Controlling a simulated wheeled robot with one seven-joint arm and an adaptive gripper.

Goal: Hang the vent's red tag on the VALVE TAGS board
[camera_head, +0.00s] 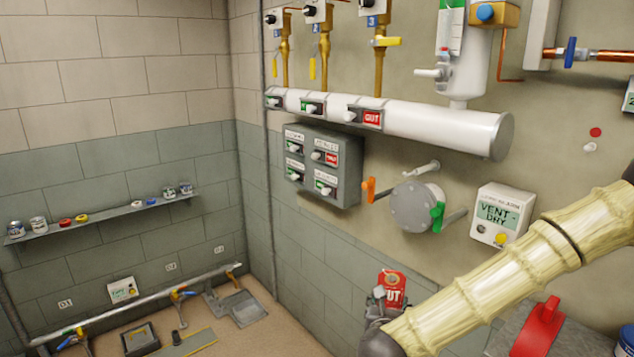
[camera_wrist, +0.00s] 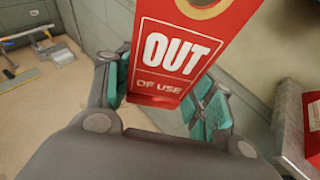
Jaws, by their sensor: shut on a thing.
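A red tag (camera_head: 393,285) with white lettering is held upright by my gripper (camera_head: 381,299), low in the head view beside the lower wall. In the wrist view the tag (camera_wrist: 178,55) reads "OUT OF USE" and has a ringed hole at its top. The teal pads of my gripper (camera_wrist: 165,95) are shut on its lower end. A white box (camera_head: 500,213) reading "VENT - DRY" is on the wall, up and right of the tag. I cannot make out a board with the words VALVE TAGS in either view.
A round grey flange (camera_head: 413,207) with orange and green handles juts from the wall above my gripper. A grey switch box (camera_head: 322,163) and a white pipe (camera_head: 430,127) are higher up. A red object (camera_head: 538,326) stands at lower right. A shelf (camera_head: 105,217) holds small cans.

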